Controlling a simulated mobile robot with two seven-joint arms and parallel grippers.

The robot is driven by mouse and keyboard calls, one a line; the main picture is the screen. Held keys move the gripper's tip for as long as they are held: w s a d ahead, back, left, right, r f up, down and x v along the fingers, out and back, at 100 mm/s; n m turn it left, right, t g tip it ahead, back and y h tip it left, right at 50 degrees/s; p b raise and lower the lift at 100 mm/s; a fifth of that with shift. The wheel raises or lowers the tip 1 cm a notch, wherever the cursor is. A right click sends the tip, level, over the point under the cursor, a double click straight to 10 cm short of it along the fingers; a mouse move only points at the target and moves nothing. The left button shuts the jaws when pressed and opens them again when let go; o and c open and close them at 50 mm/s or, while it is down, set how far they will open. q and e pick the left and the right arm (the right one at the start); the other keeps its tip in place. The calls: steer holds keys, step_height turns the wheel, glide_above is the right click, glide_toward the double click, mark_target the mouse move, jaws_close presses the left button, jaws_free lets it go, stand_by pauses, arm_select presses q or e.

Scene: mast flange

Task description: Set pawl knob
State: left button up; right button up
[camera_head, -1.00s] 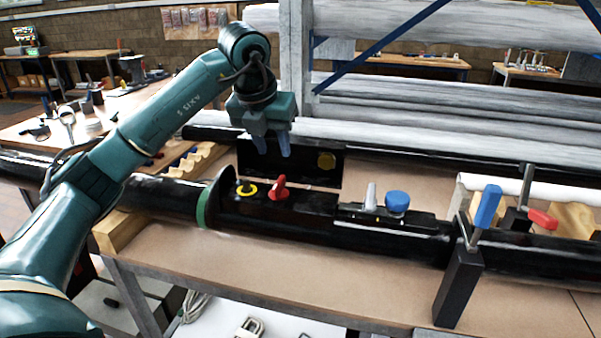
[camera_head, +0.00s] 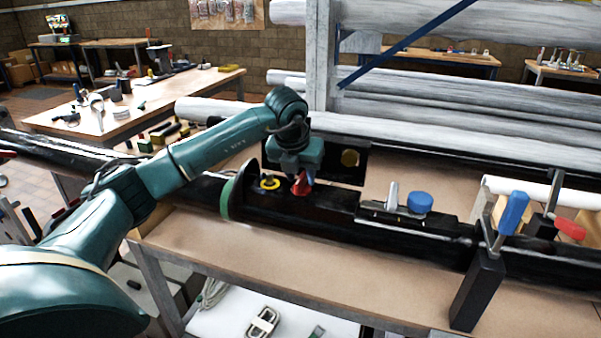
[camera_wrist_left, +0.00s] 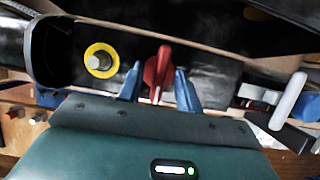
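A red knob (camera_head: 300,189) with a wing-shaped handle stands on the black mast section (camera_head: 330,207), just right of a yellow ring with a grey stud (camera_head: 269,183). My left gripper (camera_head: 303,180) is down at the red knob and partly hides it in the head view. In the left wrist view the red knob (camera_wrist_left: 158,72) stands between the two blue fingertips (camera_wrist_left: 158,86). A gap shows on its left side; the right finger is close to it, and I cannot tell whether it touches. A blue round knob (camera_head: 420,202) and a grey lever (camera_head: 392,195) sit further right. My right gripper is out of view.
A black upright plate (camera_head: 350,165) with a yellow disc stands behind the red knob. A green-edged flange (camera_head: 226,198) rises to its left. Clamps with blue (camera_head: 514,212) and red (camera_head: 570,229) handles stand at the right. The bench front (camera_head: 300,265) is clear.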

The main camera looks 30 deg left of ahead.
arm_select(q)
steer(key=shift+f, duration=0.1)
jaws_close()
stand_by(0.3)
steer(key=shift+d+n, duration=0.1)
steer(key=shift+n, duration=0.2)
steer(key=n, duration=0.2)
steer(key=n+y, duration=0.1)
steer(key=shift+w+d+n+g+y+b, duration=0.1)
steer(key=shift+n+g+y+b, duration=0.2)
steer(key=shift+n+b, duration=0.1)
steer(key=n+g, duration=0.1)
steer(key=n, duration=0.2)
steer(key=shift+n+y, duration=0.3)
steer(key=shift+y, duration=0.1)
steer(key=n+g, duration=0.1)
steer(key=n, duration=0.1)
steer(key=n+g+y, duration=0.1)
steer(key=n, duration=0.2)
steer(key=shift+w+d, duration=0.1)
steer(key=shift+w, duration=0.1)
steer(key=shift+n+g, duration=0.6)
steer(key=shift+n, duration=1)
